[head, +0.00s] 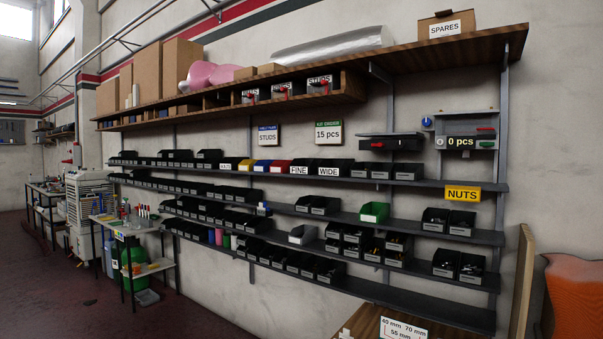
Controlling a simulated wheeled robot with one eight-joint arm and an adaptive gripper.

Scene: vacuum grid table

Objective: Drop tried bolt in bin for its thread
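A bin labelled FINE (299,170) and a bin labelled WIDE (331,172) stand side by side on the upper wall shelf, near its middle. Both are dark, and their contents cannot be made out. Small yellow, blue and red bins stand just left of FINE. No bolt can be told apart in this view. My gripper is not in view, so whether it holds anything cannot be seen.
Long shelves carry many dark bins, with a green bin (374,213) and a yellow NUTS sign (463,194) at right. A counter reading 0 pcs (461,142) hangs above. A wooden surface (368,321) with a length label (404,328) is at bottom.

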